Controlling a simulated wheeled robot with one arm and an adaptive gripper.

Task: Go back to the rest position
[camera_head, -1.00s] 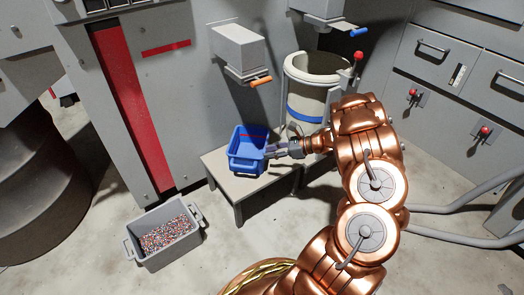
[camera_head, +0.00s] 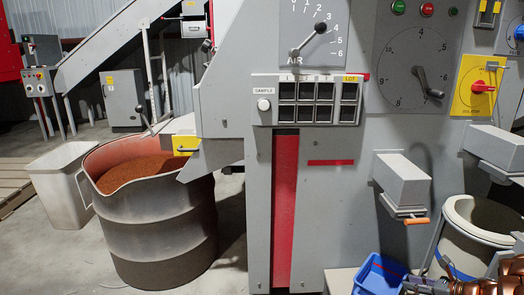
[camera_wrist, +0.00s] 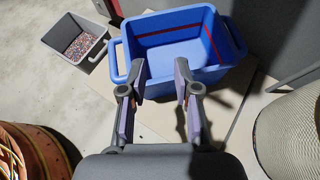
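My gripper (camera_wrist: 160,75) is open in the wrist view, its two fingers spread apart with nothing visible held between them. A blue bin (camera_wrist: 213,76) with side handles and a red line inside lies just ahead of the fingers. It looks empty. The fingertips overlap its near side in the picture; I cannot tell whether they touch it. In the head view the blue bin (camera_head: 378,276) shows at the bottom edge, with my gripper (camera_head: 412,285) close at its right, partly cut off by the frame.
A pale round container (camera_head: 452,245) with a blue band stands right of the bin. A grey chute with an orange handle (camera_head: 416,221) hangs above. A drum (camera_head: 160,235) of reddish-brown granules stands left.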

